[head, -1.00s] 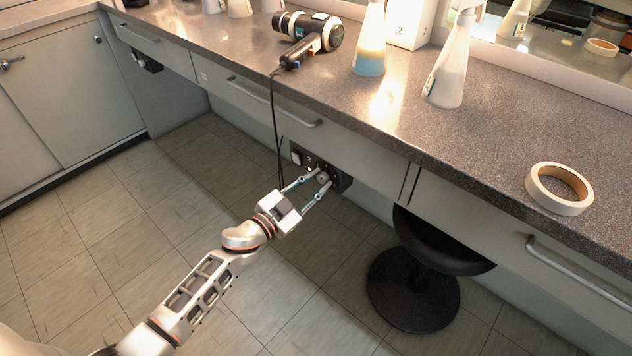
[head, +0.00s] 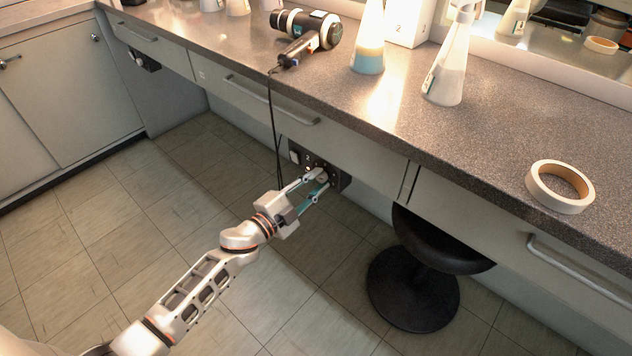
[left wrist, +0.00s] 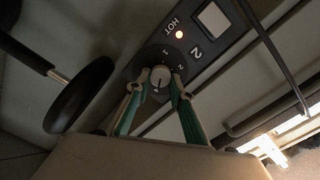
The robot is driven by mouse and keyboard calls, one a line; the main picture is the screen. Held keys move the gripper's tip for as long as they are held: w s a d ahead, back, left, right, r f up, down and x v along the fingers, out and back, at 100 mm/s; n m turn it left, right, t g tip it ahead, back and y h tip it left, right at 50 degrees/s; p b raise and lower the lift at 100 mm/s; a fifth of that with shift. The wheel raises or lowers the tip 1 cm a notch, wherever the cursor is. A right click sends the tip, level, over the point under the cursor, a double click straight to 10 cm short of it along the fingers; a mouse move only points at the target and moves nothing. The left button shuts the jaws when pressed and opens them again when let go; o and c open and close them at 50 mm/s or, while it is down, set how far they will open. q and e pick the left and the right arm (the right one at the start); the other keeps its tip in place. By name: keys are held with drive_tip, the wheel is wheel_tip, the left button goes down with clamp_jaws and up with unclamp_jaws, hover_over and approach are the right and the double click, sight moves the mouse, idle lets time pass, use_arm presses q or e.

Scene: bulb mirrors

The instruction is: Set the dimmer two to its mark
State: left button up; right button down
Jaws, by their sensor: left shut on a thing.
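Dimmer two is a dark panel (head: 295,153) under the counter front, marked 2. In the left wrist view its panel (left wrist: 228,45) shows a pale rocker switch (left wrist: 213,20), a lit orange lamp beside the word HOT, and a round grey knob (left wrist: 160,74) on a dark numbered dial. A dark pointer line on the knob runs toward the bottom of that view; I cannot tell which mark is the target. My left gripper (head: 320,179) is shut on the knob, one fingertip on each side, also in the left wrist view (left wrist: 156,84). My right gripper is out of view.
A black cord (head: 273,125) hangs from the hair dryer (head: 308,36) just left of my gripper. A black stool (head: 420,275) stands right of the panel. The floor at left is clear.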

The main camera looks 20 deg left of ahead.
use_arm(q)
drive_tip(key=shift+f, duration=0.1)
idle(0.3)
drive_tip(key=o, duration=1.1)
drive_tip(key=v, duration=1.2)
